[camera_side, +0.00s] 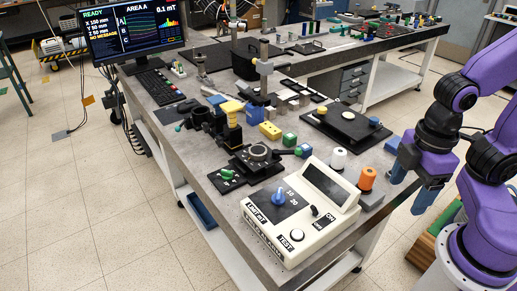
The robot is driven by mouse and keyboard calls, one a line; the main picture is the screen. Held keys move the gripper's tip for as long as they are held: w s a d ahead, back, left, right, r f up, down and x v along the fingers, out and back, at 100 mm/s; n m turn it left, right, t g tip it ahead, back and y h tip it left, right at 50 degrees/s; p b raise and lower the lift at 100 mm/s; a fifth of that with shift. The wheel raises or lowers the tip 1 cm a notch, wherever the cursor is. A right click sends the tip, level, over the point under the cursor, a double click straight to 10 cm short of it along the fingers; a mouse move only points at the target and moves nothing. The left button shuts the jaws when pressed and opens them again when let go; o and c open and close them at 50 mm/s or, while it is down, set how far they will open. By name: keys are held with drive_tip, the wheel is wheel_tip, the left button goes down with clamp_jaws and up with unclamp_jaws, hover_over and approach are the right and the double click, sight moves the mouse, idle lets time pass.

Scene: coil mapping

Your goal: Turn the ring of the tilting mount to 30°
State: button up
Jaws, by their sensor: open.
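A black mount with a round ring (259,154) on top stands on the bench behind the cream control box; it looks like the tilting mount. Its angle marks are too small to read, so I cannot tell the ring's setting. My gripper (411,186) is at the right, past the bench's right edge, with its blue fingers pointing down. It is open and empty, well apart from the mount.
The cream control box (329,187) with a blue knob (279,196) stands at the near end. White (338,158) and orange (367,178) spools stand between my gripper and the mount. A black plate (346,124) lies behind. A monitor (135,30) stands far left.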

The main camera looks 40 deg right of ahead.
drive_tip(key=shift+o, duration=0.9)
drive_tip(key=w+a+r, duration=0.3)
drive_tip(key=w+a, duration=0.3)
drive_tip(key=w, duration=0.5)
drive_tip(key=shift+a+n, duration=0.35)
drive_tip(key=shift+n, duration=0.05)
drive_tip(key=n, duration=0.2)
hover_over(258, 150)
wheel_tip(258, 150, down, 3)
wheel_tip(258, 150, down, 17)
drive_tip(key=shift+w, duration=0.1)
drive_tip(key=c, duration=1.1)
